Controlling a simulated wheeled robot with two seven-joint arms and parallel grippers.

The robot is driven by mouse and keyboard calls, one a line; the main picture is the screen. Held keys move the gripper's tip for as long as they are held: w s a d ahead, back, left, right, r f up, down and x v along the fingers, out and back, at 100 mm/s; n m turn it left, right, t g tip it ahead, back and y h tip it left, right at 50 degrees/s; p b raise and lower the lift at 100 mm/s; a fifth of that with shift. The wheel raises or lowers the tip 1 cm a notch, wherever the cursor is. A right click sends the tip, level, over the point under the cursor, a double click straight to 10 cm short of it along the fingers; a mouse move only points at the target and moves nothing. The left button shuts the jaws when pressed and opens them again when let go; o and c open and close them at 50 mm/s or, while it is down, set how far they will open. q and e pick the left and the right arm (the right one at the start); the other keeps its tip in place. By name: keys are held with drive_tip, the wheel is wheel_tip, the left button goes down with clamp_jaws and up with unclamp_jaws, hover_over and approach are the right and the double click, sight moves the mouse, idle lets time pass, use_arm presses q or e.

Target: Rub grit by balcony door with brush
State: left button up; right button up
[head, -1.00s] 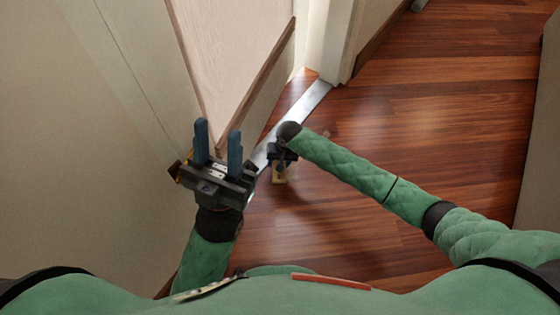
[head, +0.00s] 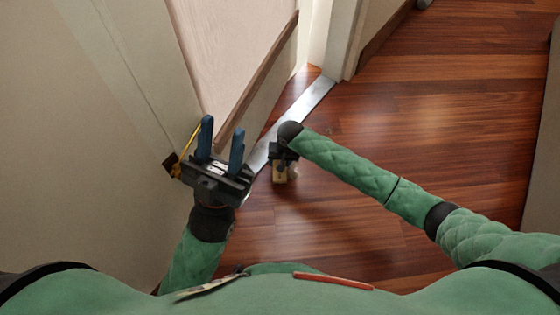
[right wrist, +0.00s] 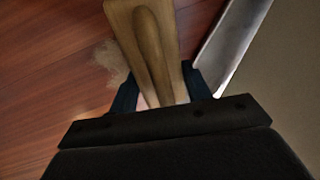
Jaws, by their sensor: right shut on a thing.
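My right gripper (head: 284,160) is low over the wood floor beside the metal door strip. It is shut on a wooden brush (right wrist: 148,35), which points away from the gripper in the right wrist view. The brush's bristles are hidden beneath its wooden back. The grit (right wrist: 112,60) is a tan, sandy patch on the floor, directly left of the brush in the right wrist view and partly hidden by it. My left gripper (head: 222,138) is empty, its two blue fingers apart, raised near the wall on the left. The pale door (head: 235,50) stands at the upper left.
The metal strip (head: 308,102) runs diagonally along the doorway, with a white door frame (head: 330,40) behind it. A thin yellow thing with a dark end (head: 182,150) is close to my left gripper. The wood floor (head: 450,100) to the right is clear.

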drive_tip(key=shift+f, duration=0.3)
idle(0.4)
drive_tip(key=shift+f, duration=0.5)
drive_tip(key=shift+f, duration=0.15)
